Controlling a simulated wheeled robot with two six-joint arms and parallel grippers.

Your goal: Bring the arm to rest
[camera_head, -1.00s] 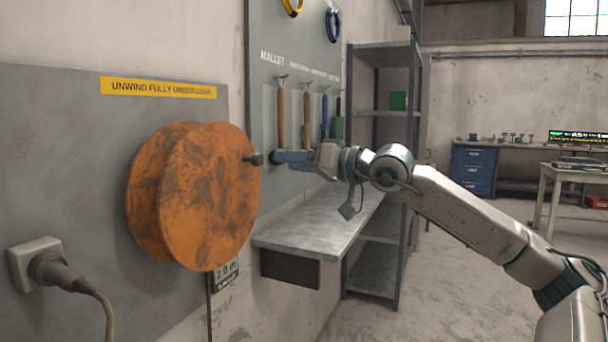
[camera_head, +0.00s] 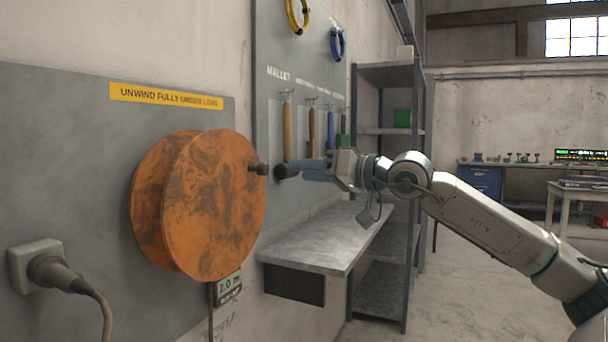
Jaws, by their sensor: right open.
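My right arm reaches in from the right edge, with its links stretched towards the wall. My right gripper (camera_head: 284,171) is open at the arm's left end, in front of the tool board. A gap seems to show between tips and knob, but depth is hard to judge. Nothing is seen held in it. My left gripper is not in view.
A grey ledge (camera_head: 325,246) juts from the wall below my gripper. Hand tools, such as a mallet (camera_head: 287,130), hang behind it. A metal shelf rack (camera_head: 383,72) stands beyond the ledge. A plug (camera_head: 52,270) with its cord sits at lower left. Open floor lies right.

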